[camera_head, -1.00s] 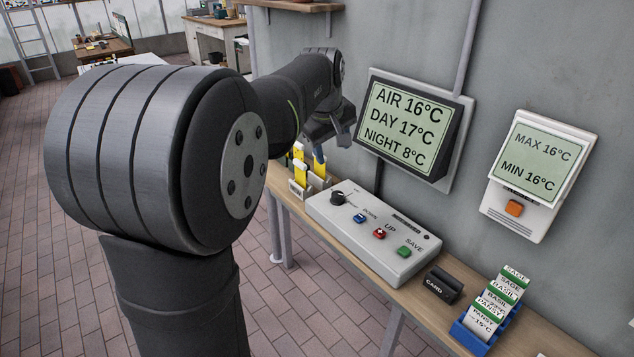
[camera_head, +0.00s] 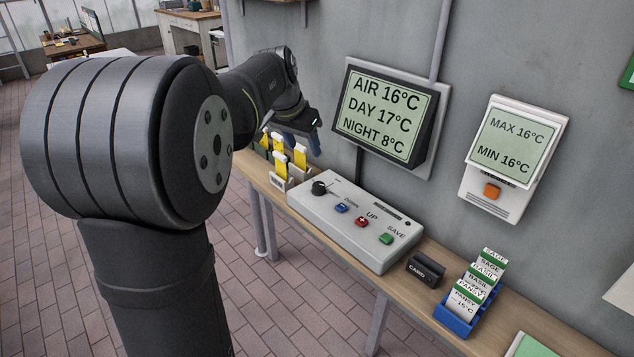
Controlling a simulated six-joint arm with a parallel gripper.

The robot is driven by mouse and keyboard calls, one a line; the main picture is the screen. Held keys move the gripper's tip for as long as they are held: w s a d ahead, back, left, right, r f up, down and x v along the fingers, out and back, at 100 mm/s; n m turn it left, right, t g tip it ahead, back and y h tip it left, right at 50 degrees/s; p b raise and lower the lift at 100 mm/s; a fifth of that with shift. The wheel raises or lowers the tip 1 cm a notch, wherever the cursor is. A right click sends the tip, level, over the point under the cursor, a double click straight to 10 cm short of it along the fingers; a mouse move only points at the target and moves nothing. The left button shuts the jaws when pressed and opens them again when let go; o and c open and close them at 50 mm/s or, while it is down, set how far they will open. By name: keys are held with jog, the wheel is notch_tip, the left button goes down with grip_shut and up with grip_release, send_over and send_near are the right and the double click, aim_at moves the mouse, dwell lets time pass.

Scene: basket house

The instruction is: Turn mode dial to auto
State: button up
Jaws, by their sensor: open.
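The mode dial is a round black knob (camera_head: 319,188) at the left end of a light grey control box (camera_head: 345,230) on the wooden shelf. Its pointer direction is too small to read. Blue, red and green buttons lie to its right on the same box. My gripper (camera_head: 302,143) is open, above and slightly left of the dial in the picture, apart from it and near the yellow tags. Its jaws are small and partly hidden by my arm. The wall display (camera_head: 382,115) reads AIR 16°C, DAY 17°C, NIGHT 8°C.
Yellow tags (camera_head: 280,163) stand in holders left of the box. A black card holder (camera_head: 426,269) and a blue rack (camera_head: 456,318) of plant cards sit to its right. A white max/min unit (camera_head: 490,200) hangs on the wall. Bare shelf shows between these things.

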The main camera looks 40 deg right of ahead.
aim_at(318, 185)
jog(key=x, duration=1.6)
jog(key=shift+f, duration=0.2)
jog(key=c, duration=1)
